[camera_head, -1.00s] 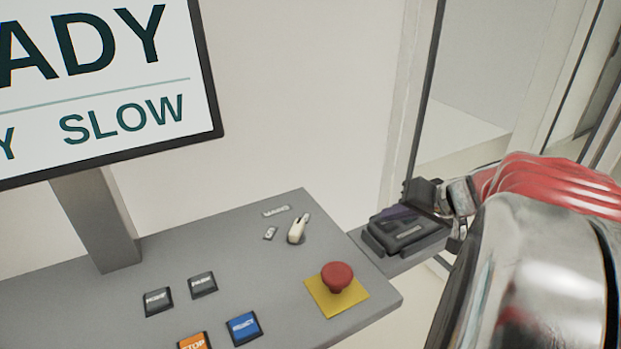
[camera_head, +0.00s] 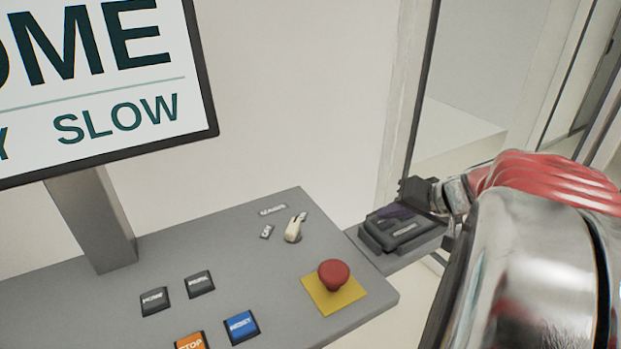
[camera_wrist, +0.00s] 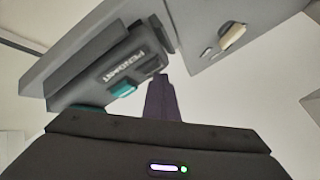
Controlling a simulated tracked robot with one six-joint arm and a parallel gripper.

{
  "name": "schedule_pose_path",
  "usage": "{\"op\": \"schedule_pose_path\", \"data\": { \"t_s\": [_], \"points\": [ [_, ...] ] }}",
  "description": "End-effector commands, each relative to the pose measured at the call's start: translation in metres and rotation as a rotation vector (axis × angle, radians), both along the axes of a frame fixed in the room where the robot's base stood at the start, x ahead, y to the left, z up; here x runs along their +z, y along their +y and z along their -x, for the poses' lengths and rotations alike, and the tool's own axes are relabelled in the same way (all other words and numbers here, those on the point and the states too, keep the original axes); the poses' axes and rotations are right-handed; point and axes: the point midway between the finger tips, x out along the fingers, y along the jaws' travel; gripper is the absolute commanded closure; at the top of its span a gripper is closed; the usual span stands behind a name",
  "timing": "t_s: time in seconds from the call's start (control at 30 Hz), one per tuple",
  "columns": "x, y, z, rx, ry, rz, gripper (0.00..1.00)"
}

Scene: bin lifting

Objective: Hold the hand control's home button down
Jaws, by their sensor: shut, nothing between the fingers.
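The hand control (camera_head: 402,231) is a dark box on a grey side shelf at the right end of the console. In the wrist view it carries the label PENDANT (camera_wrist: 125,66), a teal button (camera_wrist: 123,90) and a dark key (camera_wrist: 150,66). My gripper (camera_head: 392,211) is over the hand control with its fingers shut and nothing between them. In the wrist view the fingertips (camera_wrist: 160,78) are at the edge of the dark key and seem to touch it; contact and key travel are hard to see. The screen (camera_head: 95,80) shows "OME" and "SLOW", cut off at left.
The console (camera_head: 230,280) bears a red mushroom button (camera_head: 334,274) on a yellow plate, a cream selector switch (camera_head: 294,230), dark keys, a blue key (camera_head: 241,326) and an orange STOP key (camera_head: 190,342). A glazed frame stands behind the shelf.

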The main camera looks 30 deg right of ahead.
Motion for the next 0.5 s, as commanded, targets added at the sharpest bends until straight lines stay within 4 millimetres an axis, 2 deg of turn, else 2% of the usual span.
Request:
{"op": "schedule_pose_path", "data": {
  "t_s": [0.5],
  "points": [
    [0.0053, -0.0003, 0.0, 0.0, 0.0, 0.0, 1.0]
  ]
}}
